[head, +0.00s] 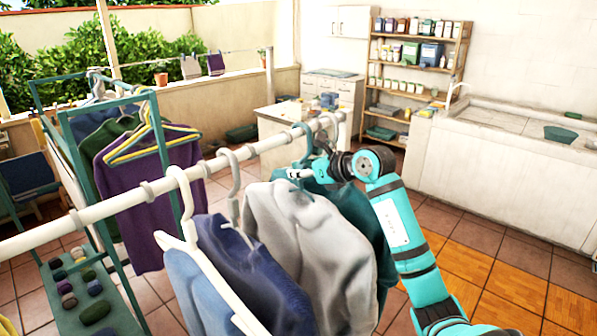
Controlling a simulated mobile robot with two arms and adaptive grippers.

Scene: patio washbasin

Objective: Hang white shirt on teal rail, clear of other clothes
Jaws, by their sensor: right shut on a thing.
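The white shirt (300,235), pale grey-white, hangs among other clothes below the white rail (115,203) in front of me. The teal rail (105,105) is on the rack at the left and bears several garments, including a purple one (150,210) on a yellow hanger. My left gripper is not in view.
A navy garment (255,275) and a white hanger (185,215) crowd the white shirt's left; a dark teal garment (370,215) presses its right. Dark rolled items lie on a teal shelf (75,315) under the rack. The floor at the right is clear.

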